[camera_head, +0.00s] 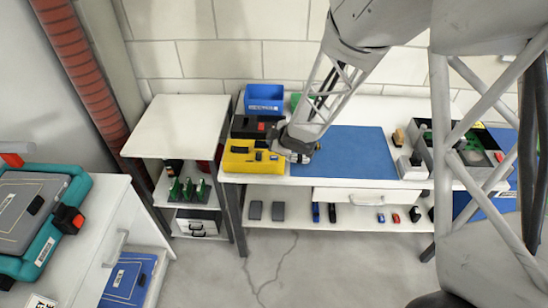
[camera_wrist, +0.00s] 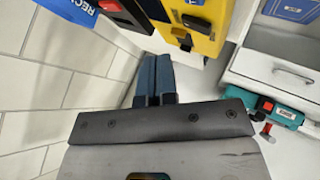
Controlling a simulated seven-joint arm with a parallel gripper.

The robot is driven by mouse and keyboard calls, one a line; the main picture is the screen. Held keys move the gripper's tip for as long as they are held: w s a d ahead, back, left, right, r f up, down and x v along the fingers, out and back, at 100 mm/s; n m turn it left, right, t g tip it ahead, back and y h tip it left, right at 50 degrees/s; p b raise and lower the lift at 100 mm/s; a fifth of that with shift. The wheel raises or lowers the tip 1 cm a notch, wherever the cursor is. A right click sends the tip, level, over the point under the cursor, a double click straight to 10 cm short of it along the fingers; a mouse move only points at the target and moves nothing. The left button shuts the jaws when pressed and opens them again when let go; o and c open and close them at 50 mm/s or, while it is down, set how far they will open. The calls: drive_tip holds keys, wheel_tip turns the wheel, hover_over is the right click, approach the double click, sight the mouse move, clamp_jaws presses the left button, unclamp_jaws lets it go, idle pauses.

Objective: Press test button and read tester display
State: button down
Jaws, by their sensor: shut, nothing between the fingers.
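The yellow tester (camera_head: 237,162) lies at the left front of the white bench, with dark parts on its top. It also shows at the top of the wrist view (camera_wrist: 207,43), with its end cut off by the frame. I cannot make out a test button for certain, and no display reading is legible. My gripper (camera_wrist: 154,62) is shut and empty, its two blue fingers side by side. In the wrist view the fingers appear just left of the tester; whether they touch it I cannot tell. In the head view my wrist is at the tester's right end.
A black case with red (camera_head: 262,127) and a blue bin (camera_head: 264,98) stand behind the tester. A blue mat (camera_head: 350,152) lies to the right, mostly clear. A grey divided tray (camera_head: 440,155) is further right. A teal case (camera_head: 78,190) sits at the left.

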sight(273, 158)
drive_tip(key=shift+f, duration=2)
drive_tip(key=shift+f, duration=0.8)
idle(1.5)
drive_tip(key=shift+r, duration=0.85)
drive_tip(key=shift+r, duration=0.1)
idle(0.4)
drive_tip(key=shift+r, duration=2.35)
drive_tip(key=shift+d+r, duration=0.1)
